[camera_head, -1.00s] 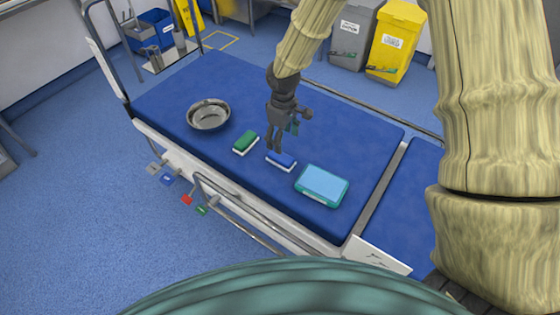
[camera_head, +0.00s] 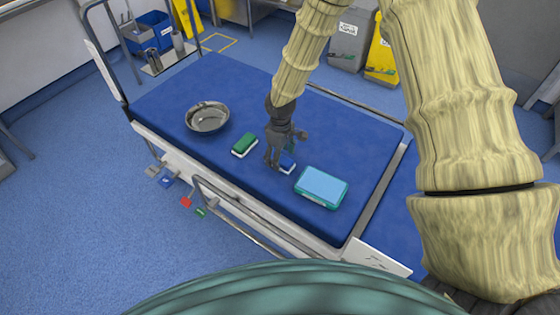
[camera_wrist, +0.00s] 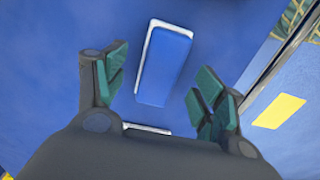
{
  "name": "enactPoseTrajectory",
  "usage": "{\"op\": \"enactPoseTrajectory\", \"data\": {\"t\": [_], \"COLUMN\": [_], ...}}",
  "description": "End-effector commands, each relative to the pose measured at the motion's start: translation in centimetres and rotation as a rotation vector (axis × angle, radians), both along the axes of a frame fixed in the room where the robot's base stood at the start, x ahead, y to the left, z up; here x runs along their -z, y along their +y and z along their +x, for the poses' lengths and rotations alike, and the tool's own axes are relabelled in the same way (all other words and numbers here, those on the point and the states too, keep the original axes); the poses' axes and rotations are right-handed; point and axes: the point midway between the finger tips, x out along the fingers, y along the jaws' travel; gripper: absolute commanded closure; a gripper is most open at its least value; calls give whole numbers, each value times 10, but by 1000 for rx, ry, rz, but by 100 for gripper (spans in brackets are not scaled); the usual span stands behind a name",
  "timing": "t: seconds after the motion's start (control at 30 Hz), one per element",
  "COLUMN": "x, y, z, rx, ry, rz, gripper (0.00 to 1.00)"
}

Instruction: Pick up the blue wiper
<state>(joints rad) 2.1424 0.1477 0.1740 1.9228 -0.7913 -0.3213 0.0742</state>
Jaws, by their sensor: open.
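The blue wiper (camera_head: 287,165) is a small blue block on a white base. It lies on the blue operating table (camera_head: 340,121), and my gripper partly hides it in the head view. In the wrist view the wiper (camera_wrist: 164,66) lies ahead of and between my open fingers, slightly tilted, with nothing held. My gripper (camera_head: 272,164) is low over the table at the wiper's left side. Its teal-padded fingertips (camera_wrist: 158,84) are spread apart in the wrist view. I cannot tell the exact height above the wiper.
A green wiper (camera_head: 244,145) lies just left of the blue one, and a teal box (camera_head: 321,187) lies to its right. A metal bowl (camera_head: 207,117) stands farther left. The table's far middle is clear. A side rail (camera_head: 240,222) runs along the near edge.

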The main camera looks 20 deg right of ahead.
Motion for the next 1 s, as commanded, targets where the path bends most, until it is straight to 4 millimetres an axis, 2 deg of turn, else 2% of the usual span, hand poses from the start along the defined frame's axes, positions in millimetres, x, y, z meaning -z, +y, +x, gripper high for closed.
{"op": "enactPoseTrajectory", "data": {"t": [0.2, 0.5, 0.8, 0.87, 1.0], "x": [20, 23, 23, 22, 22], "y": [0, 0, 0, 0, 0], "z": [0, 0, 0, 0, 0], "rx": [0, 0, 0, 0, 0], "ry": [-1, -1, -1, -1, -1], "rz": [1, 1, 1, 1, 1], "gripper": [30, 30, 80, 84, 84]}}
